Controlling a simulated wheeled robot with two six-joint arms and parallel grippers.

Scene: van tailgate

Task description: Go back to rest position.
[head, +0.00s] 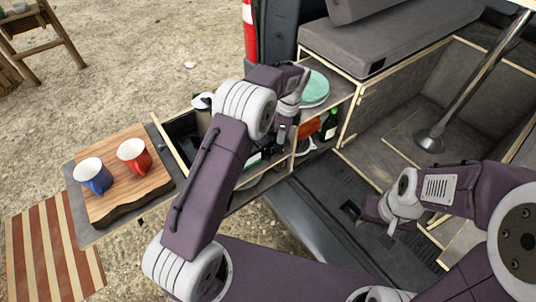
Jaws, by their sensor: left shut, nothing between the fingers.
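My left gripper (279,140) hangs fingers-down over the drawer unit of the van's tailgate, in front of the shelf. It looks shut and empty, and my own wrist partly covers it. My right gripper (386,222) is at the right, above the dark van floor (330,215). It is small in the view and partly covered by its own wrist, so its opening is unclear. I see nothing held in it.
A wooden board (130,195) at the left carries a blue mug (93,177) and a red mug (134,155). The open drawer (168,150) holds a dark container. Turquoise plates (315,88), a green bottle (329,126) and a metal pole (475,85) stand nearby.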

